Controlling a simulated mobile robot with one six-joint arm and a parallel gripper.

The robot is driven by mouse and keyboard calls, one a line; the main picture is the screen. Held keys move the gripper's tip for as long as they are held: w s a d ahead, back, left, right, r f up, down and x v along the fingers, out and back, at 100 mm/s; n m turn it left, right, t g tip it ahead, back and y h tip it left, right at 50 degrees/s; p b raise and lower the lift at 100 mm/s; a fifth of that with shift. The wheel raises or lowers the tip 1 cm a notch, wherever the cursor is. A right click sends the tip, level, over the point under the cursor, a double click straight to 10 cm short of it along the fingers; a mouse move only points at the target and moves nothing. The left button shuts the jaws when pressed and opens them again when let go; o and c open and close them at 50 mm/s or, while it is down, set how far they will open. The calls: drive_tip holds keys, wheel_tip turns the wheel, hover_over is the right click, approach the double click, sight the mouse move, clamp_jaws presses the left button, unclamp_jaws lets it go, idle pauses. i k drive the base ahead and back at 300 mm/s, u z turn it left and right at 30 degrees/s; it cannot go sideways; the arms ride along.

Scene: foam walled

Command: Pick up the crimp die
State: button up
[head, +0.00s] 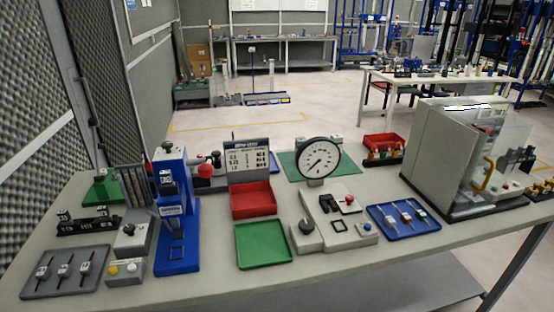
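I cannot tell for certain which part is the crimp die; the small parts are too small to make out. Small dark and silver parts sit on a black rack (88,227) at the left of the table. Several slim dark tools with pale labels lie in a grey tray (62,285) at the front left. A blue press (176,225) stands between the left items and an empty green tray (263,244). My gripper is not in view.
A red bin (253,200), a dial gauge (319,160) on a grey base and a sign board (248,160) stand mid-table. A large grey machine with a clear cover (455,155) fills the right end. A foam wall (60,100) rises at the left. Open floor lies behind.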

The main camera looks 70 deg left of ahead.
sight(166, 178)
drive_tip(key=u, duration=0.95)
drive_tip(key=k, duration=0.1)
drive_tip(key=u, duration=2.85)
drive_tip(key=k, duration=0.7)
drive_tip(key=z, duration=0.25)
drive_tip(key=i, duration=0.7)
drive_tip(key=u, duration=0.05)
